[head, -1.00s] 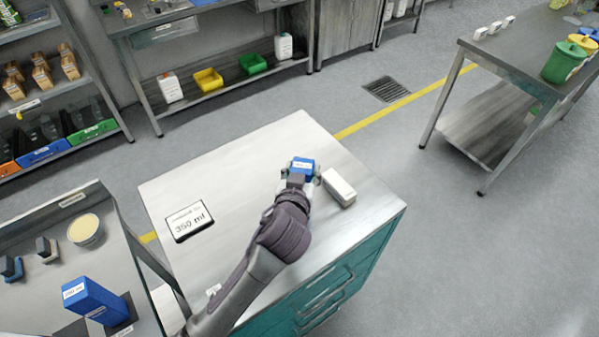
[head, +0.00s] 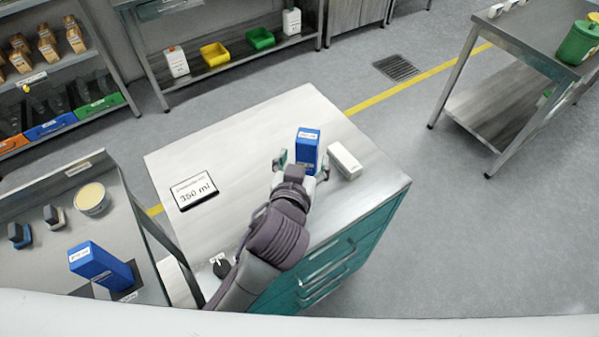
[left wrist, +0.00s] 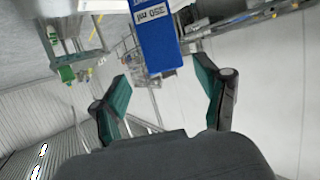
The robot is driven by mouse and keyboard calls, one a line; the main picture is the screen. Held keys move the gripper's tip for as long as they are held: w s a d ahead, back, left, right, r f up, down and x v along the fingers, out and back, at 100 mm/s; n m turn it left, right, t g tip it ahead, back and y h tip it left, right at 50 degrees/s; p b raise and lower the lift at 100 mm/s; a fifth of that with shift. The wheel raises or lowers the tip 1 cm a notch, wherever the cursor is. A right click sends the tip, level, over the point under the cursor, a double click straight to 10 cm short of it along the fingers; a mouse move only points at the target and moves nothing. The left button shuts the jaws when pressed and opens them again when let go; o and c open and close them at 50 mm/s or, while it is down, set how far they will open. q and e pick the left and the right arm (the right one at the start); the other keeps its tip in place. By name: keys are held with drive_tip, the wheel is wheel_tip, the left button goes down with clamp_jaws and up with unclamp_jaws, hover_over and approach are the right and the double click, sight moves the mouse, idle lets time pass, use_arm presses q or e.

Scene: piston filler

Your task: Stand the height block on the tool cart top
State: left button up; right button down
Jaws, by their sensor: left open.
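A blue height block (head: 308,148) with a white label stands upright on the light tool cart top (head: 240,150). My left gripper (head: 303,166) is open, on the near side of the block, with its green fingers spread wide. In the left wrist view the block (left wrist: 157,45) is beyond the fingertips of the gripper (left wrist: 163,80), with clear gaps on both sides; its label reads 350 ml. The block's foot is hidden by the gripper in the head view. My right gripper is not in view.
A white box (head: 344,160) lies on the cart top just right of the block. A 350 ml sign (head: 194,191) lies at the left. Another blue block (head: 100,264) stands on the metal table at lower left. The cart's back middle is bare.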

use_arm(q)
drive_tip(key=v, duration=0.5)
drive_tip(key=shift+b, duration=0.3)
drive_tip(key=shift+w, duration=0.1)
